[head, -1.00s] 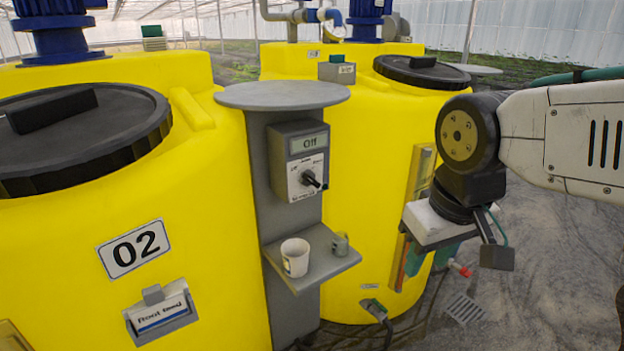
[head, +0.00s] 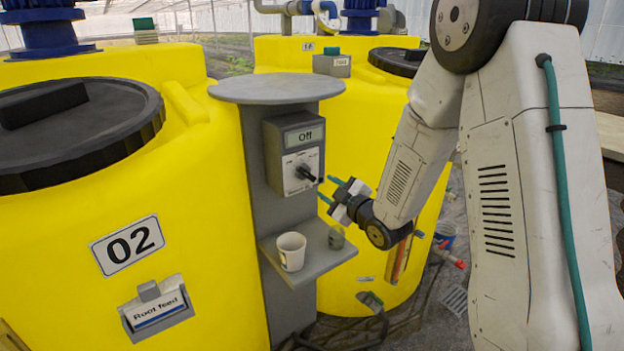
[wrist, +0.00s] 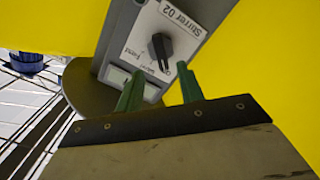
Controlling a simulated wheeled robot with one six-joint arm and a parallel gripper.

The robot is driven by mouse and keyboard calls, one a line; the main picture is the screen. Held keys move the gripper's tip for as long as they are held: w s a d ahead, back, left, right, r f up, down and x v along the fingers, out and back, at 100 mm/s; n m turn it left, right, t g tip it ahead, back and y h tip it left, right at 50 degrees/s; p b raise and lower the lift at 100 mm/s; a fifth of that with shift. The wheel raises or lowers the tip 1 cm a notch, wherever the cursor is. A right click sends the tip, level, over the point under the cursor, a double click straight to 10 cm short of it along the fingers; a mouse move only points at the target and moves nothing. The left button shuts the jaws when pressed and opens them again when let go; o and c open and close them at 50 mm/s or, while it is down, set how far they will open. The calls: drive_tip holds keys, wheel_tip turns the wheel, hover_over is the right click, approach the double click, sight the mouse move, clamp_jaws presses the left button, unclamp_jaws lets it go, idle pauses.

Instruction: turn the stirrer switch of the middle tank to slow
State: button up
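The stirrer switch box (head: 296,150) is mounted on a grey post in front of the tanks, beside the yellow tank marked 02 (head: 190,215). Its display (head: 305,136) reads "Off". Its black knob (head: 306,173) sits on a white dial plate; it also shows in the wrist view (wrist: 160,46), where the plate (wrist: 170,28) reads "Stirrer 02". My gripper (head: 334,190) is to the right of the knob. In the wrist view its two green fingers (wrist: 158,82) are apart and empty, pointing at the plate, short of the knob.
A round grey top (head: 277,88) caps the post above the box. Below it, a small shelf (head: 300,270) holds a white cup (head: 291,251) and a small grey-green item (head: 336,237). Another yellow tank (head: 345,265) stands behind.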

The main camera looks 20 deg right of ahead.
sight(310, 177)
drive_tip(key=x, duration=0.7)
drive_tip(key=shift+w+a+r, duration=0.1)
drive_tip(key=shift+w+a, duration=0.15)
drive_tip(key=shift+w, duration=0.1)
clamp_jaws()
